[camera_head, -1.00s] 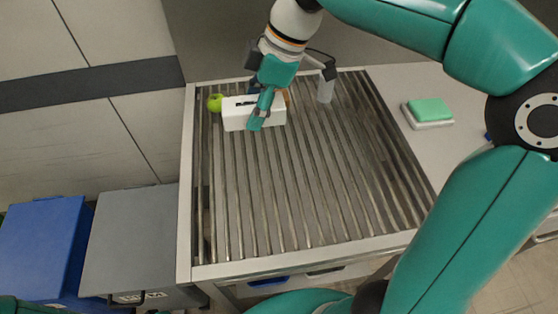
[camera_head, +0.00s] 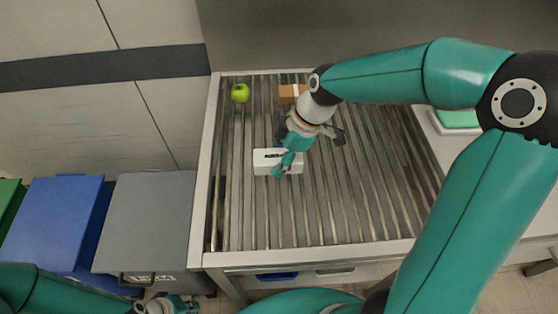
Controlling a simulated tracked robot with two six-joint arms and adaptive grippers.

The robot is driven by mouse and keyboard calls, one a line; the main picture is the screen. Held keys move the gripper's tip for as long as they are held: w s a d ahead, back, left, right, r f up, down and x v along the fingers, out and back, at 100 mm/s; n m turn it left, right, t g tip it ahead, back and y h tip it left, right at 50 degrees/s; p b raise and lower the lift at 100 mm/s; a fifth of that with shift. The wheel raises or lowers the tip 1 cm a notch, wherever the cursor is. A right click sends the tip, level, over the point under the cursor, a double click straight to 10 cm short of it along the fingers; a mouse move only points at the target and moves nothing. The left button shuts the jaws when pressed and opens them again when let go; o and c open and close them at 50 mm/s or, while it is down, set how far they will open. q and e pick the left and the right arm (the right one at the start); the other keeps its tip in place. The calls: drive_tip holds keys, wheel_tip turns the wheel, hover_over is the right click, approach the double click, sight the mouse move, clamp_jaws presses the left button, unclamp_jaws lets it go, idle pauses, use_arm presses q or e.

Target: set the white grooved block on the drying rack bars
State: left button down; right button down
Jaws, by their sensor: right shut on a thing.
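The white grooved block (camera_head: 264,164) is at the middle left of the drying rack bars (camera_head: 330,205), with a dark slot in its top. My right gripper (camera_head: 285,165) is shut on it from above and hides its right part. I cannot tell whether the block touches the bars or hangs just above them. My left gripper (camera_head: 168,304) is at the bottom left edge, in front of the grey bin and away from the rack. It is partly cut off, so its jaws cannot be read.
A green apple (camera_head: 240,93) and a brown box (camera_head: 290,93) with a white band lie at the rack's far side. Grey (camera_head: 150,225) and blue (camera_head: 55,220) bins stand left. The front bars are clear.

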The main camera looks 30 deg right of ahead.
drive_tip(key=shift+f, duration=0.75)
drive_tip(key=shift+c, duration=2.2)
unclamp_jaws()
drive_tip(key=v, duration=1.2)
